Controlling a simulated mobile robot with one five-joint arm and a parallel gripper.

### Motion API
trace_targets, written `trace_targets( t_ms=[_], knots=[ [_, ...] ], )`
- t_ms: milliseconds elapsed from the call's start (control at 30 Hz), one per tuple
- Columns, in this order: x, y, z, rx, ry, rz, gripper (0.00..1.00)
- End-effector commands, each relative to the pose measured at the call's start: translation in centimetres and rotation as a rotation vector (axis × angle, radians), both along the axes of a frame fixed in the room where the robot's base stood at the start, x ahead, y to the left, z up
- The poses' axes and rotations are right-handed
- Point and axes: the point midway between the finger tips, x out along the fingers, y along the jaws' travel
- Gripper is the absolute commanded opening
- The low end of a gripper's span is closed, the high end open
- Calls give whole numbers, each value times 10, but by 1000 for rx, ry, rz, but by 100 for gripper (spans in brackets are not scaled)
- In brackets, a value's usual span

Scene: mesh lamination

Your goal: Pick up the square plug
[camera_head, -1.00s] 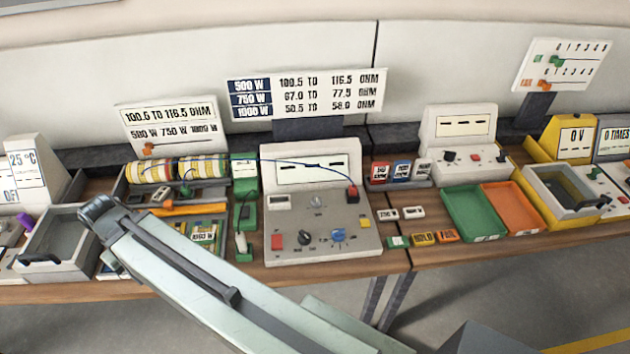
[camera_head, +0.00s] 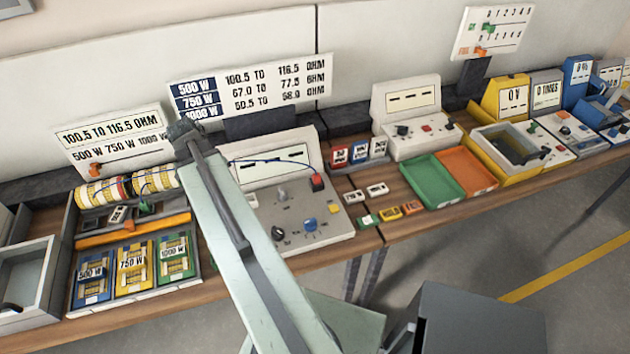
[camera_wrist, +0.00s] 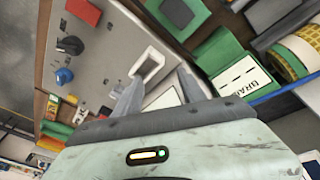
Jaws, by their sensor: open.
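I cannot tell for certain which piece is the square plug. A green plug (camera_head: 145,206) is at the left, below the striped rolls. My gripper (camera_wrist: 156,78) is open and empty in the wrist view, its two grey fingers apart above the meter's panel, with a white square frame seen between and beyond them. In the head view my arm hides the meter's left side and the green holder.
The meter (camera_head: 295,215) fills the middle of the bench. A green tray (camera_head: 432,185) and an orange tray (camera_head: 470,172) lie right of it. Wattage-marked mesh pieces (camera_head: 132,272) lie at the left. A green labelled holder (camera_wrist: 225,70) is close right of the fingers.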

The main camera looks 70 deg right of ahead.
Motion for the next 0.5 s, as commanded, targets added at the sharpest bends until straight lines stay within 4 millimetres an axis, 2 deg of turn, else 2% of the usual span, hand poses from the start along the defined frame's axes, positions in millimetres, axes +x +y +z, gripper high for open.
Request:
trace_targets(
  t_ms=[33,100,200,300,333,400,500],
  knots=[
    [-37,-43,6,-37,-6,-182,48],
    [-87,-88,12,-91,-16,-418,48],
    [-147,-131,17,-158,-26,-676,48],
    [-186,-154,21,-201,-34,-833,48],
    [-194,-157,21,-211,-34,-862,48],
    [-204,-162,22,-222,-37,-902,48],
    [-206,-163,21,-225,-38,-913,48]
  ],
)
